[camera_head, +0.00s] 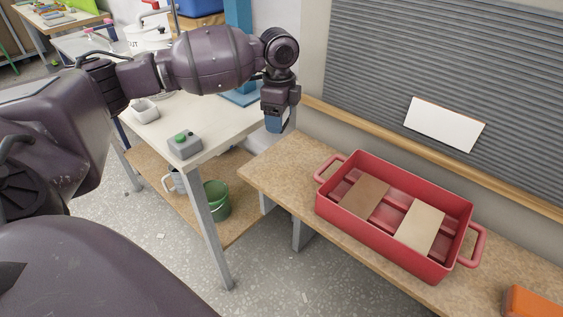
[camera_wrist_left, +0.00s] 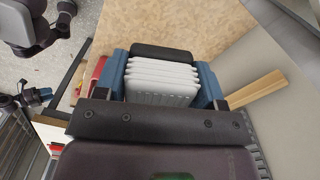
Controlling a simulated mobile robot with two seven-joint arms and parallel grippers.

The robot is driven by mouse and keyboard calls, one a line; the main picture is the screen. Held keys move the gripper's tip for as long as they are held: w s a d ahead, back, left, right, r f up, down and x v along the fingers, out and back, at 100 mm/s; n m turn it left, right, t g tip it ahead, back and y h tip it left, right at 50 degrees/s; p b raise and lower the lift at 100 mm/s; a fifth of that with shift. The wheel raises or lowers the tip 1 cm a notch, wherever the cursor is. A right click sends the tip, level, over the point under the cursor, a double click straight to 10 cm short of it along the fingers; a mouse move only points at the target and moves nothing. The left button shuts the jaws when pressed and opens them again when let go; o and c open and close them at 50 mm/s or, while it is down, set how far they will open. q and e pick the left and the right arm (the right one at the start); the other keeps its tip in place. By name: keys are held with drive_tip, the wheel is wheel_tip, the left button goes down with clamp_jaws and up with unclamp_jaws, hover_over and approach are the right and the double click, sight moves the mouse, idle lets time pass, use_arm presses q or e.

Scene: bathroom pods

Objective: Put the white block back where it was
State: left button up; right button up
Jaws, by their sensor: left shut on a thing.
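The head view barely shows the block behind the fingers. The red tray holds a brown slab (camera_head: 364,197) and a beige slab (camera_head: 420,228). What looks like my right gripper (camera_wrist_left: 45,96) is small at the left wrist view's edge.
The bench (camera_head: 283,165) is bare left of the tray; an orange object (camera_head: 532,302) lies to its right. A slatted wall with a blank white card (camera_head: 445,124) stands behind. A white table with a green-button box (camera_head: 184,145) is at left, a green bucket (camera_head: 216,199) beneath.

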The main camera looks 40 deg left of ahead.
use_arm(q)
drive_tip(key=b, duration=0.1)
hover_over(279, 168)
wheel_tip(279, 168, down, 7)
drive_tip(key=shift+f, duration=0.15)
drive_tip(key=shift+w+f, duration=0.1)
drive_tip(key=shift+f, duration=0.35)
drive_tip(key=shift+f+b, duration=0.35)
drive_tip(key=shift+f, duration=0.15)
wheel_tip(279, 168, down, 5)
drive_tip(key=shift+r+b, duration=0.1)
drive_tip(key=shift+b, duration=0.5)
drive_tip(key=o, duration=1)
drive_tip(key=shift+c, duration=0.2)
